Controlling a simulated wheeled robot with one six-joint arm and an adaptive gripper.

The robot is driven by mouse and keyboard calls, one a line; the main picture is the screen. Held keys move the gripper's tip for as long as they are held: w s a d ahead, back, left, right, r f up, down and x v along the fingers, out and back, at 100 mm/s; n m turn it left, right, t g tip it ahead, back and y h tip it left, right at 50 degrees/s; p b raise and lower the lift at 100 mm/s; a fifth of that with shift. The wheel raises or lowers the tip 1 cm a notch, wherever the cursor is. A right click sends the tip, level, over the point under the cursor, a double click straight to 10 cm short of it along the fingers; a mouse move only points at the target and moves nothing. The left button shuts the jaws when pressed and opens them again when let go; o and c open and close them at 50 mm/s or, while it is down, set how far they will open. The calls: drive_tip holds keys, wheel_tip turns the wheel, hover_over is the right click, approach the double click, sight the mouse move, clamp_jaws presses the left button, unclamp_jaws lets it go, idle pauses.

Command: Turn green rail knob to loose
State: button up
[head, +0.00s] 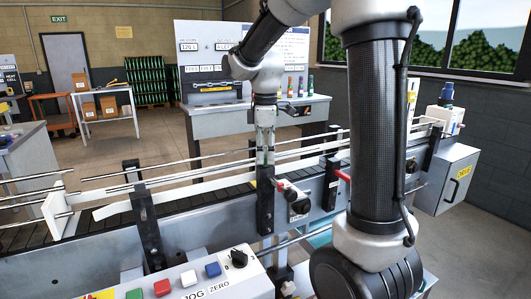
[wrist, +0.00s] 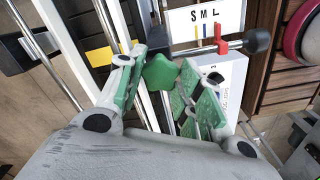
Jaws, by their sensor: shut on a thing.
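The green rail knob (wrist: 160,72) is a lobed star-shaped knob near the middle of the wrist view. My gripper (wrist: 164,78) has green-padded fingers on both sides of it and is shut on the knob. The knob's stem and any loose or tight mark on it are hidden. In the head view my gripper (head: 265,150) points down at the guide rails above the conveyor.
The wrist view shows a white S M L scale plate (wrist: 203,22) and a rod with a black ball end (wrist: 257,40) close by. The conveyor (head: 100,215) and its long rails run across the head view. A button panel (head: 180,284) stands in front.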

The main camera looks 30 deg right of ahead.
sight(265, 156)
drive_tip(key=shift+n, duration=0.6)
drive_tip(key=o, duration=1)
drive_tip(key=shift+o, duration=0.2)
wheel_tip(265, 156, up, 12)
